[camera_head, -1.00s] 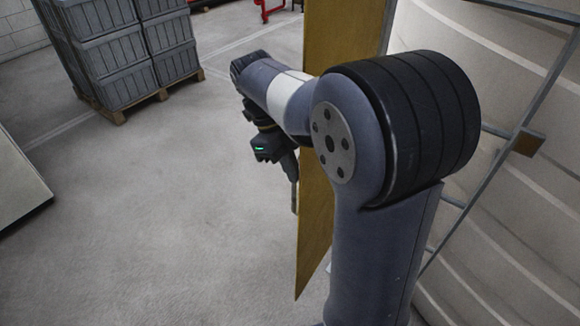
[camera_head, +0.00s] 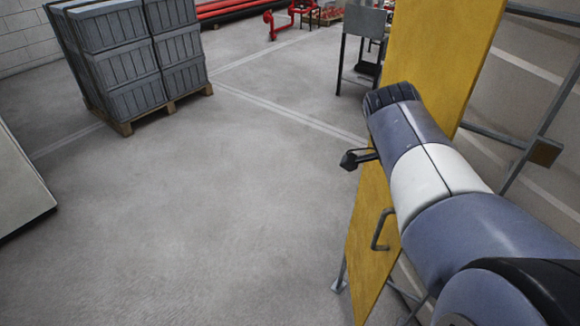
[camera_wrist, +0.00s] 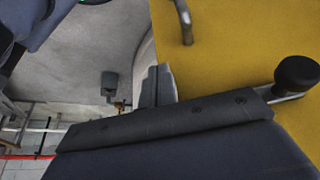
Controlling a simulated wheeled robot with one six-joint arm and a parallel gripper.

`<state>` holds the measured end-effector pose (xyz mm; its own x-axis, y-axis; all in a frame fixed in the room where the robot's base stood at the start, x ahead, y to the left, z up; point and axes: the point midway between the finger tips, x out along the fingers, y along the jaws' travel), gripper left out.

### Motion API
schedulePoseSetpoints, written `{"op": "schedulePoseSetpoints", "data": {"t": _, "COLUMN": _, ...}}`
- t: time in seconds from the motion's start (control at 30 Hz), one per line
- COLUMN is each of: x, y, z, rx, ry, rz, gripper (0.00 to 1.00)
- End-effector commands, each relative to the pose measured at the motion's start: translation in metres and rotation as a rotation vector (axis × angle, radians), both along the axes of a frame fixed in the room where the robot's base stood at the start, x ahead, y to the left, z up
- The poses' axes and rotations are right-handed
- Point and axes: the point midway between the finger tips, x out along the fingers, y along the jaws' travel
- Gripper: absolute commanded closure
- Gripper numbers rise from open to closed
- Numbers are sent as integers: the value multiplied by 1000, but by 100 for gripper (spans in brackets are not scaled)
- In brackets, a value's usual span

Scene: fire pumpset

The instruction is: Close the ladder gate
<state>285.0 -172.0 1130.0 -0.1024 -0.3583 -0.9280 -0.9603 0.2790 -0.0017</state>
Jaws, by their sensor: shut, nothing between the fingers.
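The yellow gate panel (camera_head: 440,50) stands upright right of centre in the head view, partly hidden behind my arm. A grey C-shaped handle (camera_head: 381,230) is on its face. A dark knob on a stem (camera_head: 352,158) juts left beside the panel. In the wrist view the panel (camera_wrist: 235,50) fills the upper right, with the handle (camera_wrist: 185,20) at the top and a black knob (camera_wrist: 297,73) at the right. My gripper (camera_wrist: 157,85) is shut and empty beside the panel's edge; whether it touches is unclear. My arm hides it in the head view.
Grey crates (camera_head: 125,60) stand on a wooden pallet (camera_head: 165,107) at the back left. A grey stand (camera_head: 362,40) and red pipework (camera_head: 285,20) are farther back. A pale panel edge (camera_head: 20,185) is at the left. The central floor (camera_head: 210,210) is clear.

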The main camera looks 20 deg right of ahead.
Motion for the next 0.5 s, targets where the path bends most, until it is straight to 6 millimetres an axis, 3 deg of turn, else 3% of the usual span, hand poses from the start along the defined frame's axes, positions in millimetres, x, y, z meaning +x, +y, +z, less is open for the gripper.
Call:
{"op": "schedulePoseSetpoints", "data": {"t": 0.2, "x": -16, "y": -51, "z": 0, "rx": 1, "ry": 0, "rz": 123, "gripper": 100}}
{"op": "schedulePoseSetpoints", "data": {"t": 0.5, "x": -25, "y": -121, "z": 1, "rx": 2, "ry": 1, "rz": 316, "gripper": 100}}
